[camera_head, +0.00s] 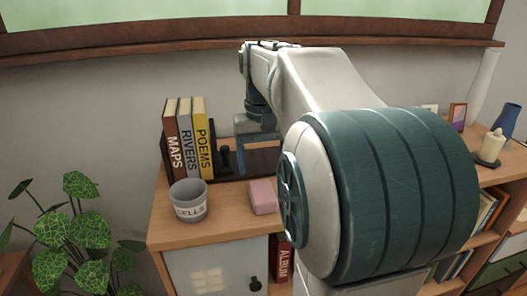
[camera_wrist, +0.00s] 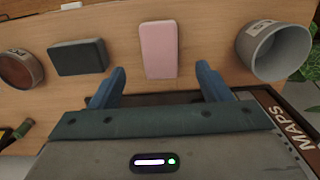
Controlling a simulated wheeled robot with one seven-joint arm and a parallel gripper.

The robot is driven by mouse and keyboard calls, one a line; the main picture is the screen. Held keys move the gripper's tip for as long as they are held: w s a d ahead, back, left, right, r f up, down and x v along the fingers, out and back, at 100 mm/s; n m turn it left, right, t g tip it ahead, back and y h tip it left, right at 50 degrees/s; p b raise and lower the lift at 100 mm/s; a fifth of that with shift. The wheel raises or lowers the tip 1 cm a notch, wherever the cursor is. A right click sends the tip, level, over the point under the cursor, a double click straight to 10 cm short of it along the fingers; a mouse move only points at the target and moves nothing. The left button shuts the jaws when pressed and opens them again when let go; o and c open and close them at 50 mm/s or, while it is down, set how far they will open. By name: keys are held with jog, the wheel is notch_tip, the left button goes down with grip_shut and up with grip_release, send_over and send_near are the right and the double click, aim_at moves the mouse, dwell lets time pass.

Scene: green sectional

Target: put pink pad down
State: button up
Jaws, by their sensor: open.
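The pink pad (camera_head: 262,197) lies on the wooden cabinet top, right of a grey cup in the head view. It also shows in the wrist view (camera_wrist: 158,50), lying flat just beyond my fingertips. My gripper (camera_wrist: 160,80) is open, with its two blue fingers apart and nothing between them. The pad lies ahead of the gap between the fingers, and I see no finger touching it. In the head view my arm reaches over the cabinet, and the gripper is near the back, partly behind the arm.
A grey cup (camera_head: 189,200) stands left of the pad, with upright books (camera_head: 187,138) behind it. In the wrist view, a dark block (camera_wrist: 78,57) and a brown round container (camera_wrist: 20,70) lie on the other side. A plant (camera_head: 75,230) is at the left.

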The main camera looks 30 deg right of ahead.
jog(key=s+a+f+n+t, duration=0.3)
jog(key=s+a+f+t, duration=0.1)
jog(key=s+a+f, duration=0.7)
jog(key=shift+s+a+f, duration=0.25)
jog(key=shift+s+a, duration=0.05)
jog(key=shift+s, duration=0.3)
